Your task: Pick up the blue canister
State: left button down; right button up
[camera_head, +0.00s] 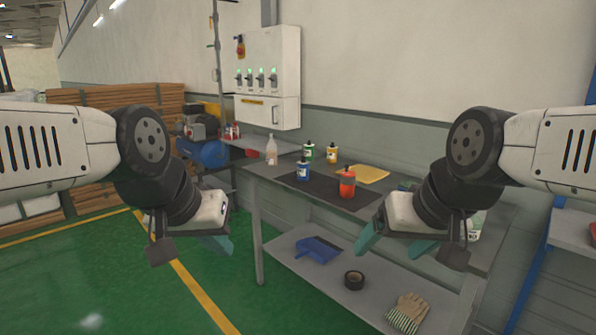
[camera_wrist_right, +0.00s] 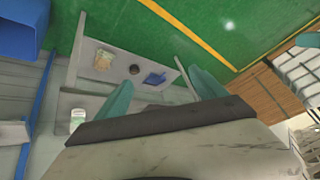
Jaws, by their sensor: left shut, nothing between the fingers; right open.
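The blue canister (camera_head: 302,171) stands upright on the dark mat (camera_head: 322,187) on the grey workbench, with a white label and a dark cap. My left gripper (camera_head: 220,245) is shut and empty, left of the bench and apart from the canister. My right gripper (camera_head: 394,243) is open and empty at the bench's front right, well to the right of the canister. Its teal fingers also show in the right wrist view (camera_wrist_right: 157,92). I cannot make out the blue canister in that view.
A red canister (camera_head: 347,186) stands to its right on the mat. The lower shelf holds a blue dustpan (camera_head: 318,249), black tape (camera_head: 354,280) and gloves (camera_head: 408,312).

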aim_at(303, 169)
jog(key=i+j+z, duration=0.35)
jog(key=i+j, duration=1.75)
